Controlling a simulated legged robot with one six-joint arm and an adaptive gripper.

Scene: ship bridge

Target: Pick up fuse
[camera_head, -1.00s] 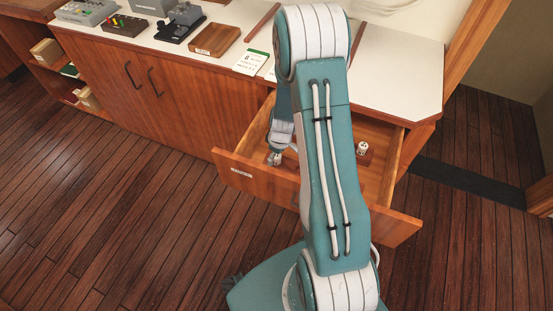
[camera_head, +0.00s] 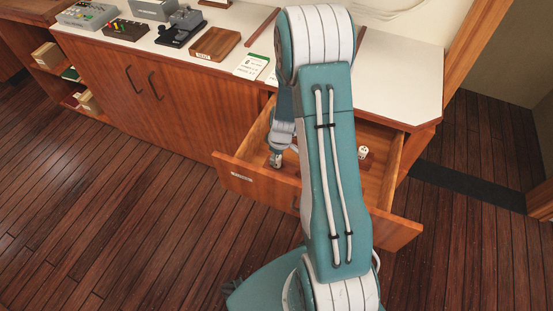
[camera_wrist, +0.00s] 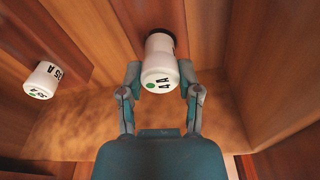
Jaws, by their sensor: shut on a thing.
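In the wrist view a white cylindrical fuse (camera_wrist: 160,62) with a green dot and black lettering sits between the two fingertips of my gripper (camera_wrist: 160,76). The fingers are shut on its sides. The fuse's far end meets a dark round piece; I cannot tell whether it is clear of it. In the head view my gripper (camera_head: 276,162) is inside the open drawer (camera_head: 270,180), at its left part. A second white fuse (camera_wrist: 42,80) with a green dot stands apart to the left in the wrist view, and at the drawer's right in the head view (camera_head: 363,152).
The drawer's wooden walls and front panel (camera_head: 385,225) surround my gripper closely. The white counter top (camera_head: 400,85) lies above and behind it. On the counter are a wooden tray (camera_head: 215,43), cards (camera_head: 251,66) and several devices (camera_head: 181,26). The floor in front is clear.

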